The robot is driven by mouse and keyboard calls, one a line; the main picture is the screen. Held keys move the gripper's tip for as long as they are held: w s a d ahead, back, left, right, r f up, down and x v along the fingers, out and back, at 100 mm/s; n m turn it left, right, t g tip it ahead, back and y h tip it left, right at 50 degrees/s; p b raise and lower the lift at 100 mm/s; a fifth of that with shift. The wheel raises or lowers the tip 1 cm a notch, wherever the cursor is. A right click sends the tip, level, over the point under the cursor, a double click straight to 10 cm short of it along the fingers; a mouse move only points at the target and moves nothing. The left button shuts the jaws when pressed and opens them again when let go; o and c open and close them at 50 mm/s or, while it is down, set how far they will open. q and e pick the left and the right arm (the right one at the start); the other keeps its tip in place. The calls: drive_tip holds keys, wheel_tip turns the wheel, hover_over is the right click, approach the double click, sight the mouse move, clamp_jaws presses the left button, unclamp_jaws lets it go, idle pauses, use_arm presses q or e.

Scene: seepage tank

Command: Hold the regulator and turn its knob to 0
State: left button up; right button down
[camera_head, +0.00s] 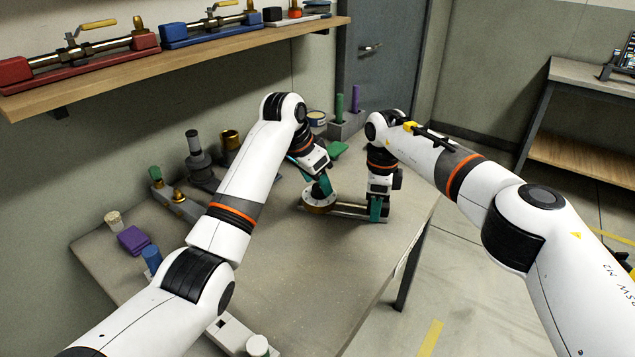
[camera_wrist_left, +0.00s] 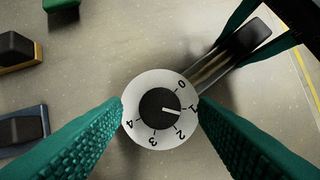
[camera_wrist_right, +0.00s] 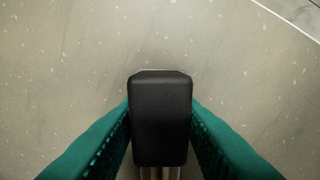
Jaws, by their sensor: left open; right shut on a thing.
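The regulator (camera_head: 345,211) lies on the table, with a round dial at its left end and a bar running right. In the left wrist view its white dial (camera_wrist_left: 160,138) carries the numbers 0 to 4. The mark on its black knob (camera_wrist_left: 155,104) points at about 1. My left gripper (camera_head: 325,190) is open above the dial, with one finger on either side of it; contact is unclear. My right gripper (camera_head: 377,210) is shut on the black end block (camera_wrist_right: 160,115) of the regulator's bar.
Brass and grey fittings (camera_head: 200,160) and a purple block (camera_head: 133,240) stand along the table's left side. A holder with green and purple rods (camera_head: 346,125) stands at the back. A shelf (camera_head: 180,62) with valve assemblies hangs on the wall. The front tabletop is mostly bare.

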use_arm(q)
drive_tip(key=shift+w+d+f, duration=0.15)
drive_tip(key=shift+w+f, duration=0.05)
drive_tip(key=shift+f, duration=0.45)
drive_tip(key=c, duration=1)
drive_tip(key=shift+n, duration=0.3)
drive_tip(key=n+y, duration=0.1)
drive_tip(key=n, duration=0.1)
drive_tip(key=n+t+y, duration=0.1)
drive_tip(key=n, duration=0.2)
drive_tip(key=shift+s+d+n, duration=0.1)
drive_tip(key=shift+d+n, duration=0.1)
drive_tip(key=shift+n, duration=0.1)
drive_tip(key=n+y, duration=0.2)
drive_tip(key=n, duration=0.4)
drive_tip(key=shift+d, duration=0.15)
drive_tip(key=shift+n+y, duration=0.3)
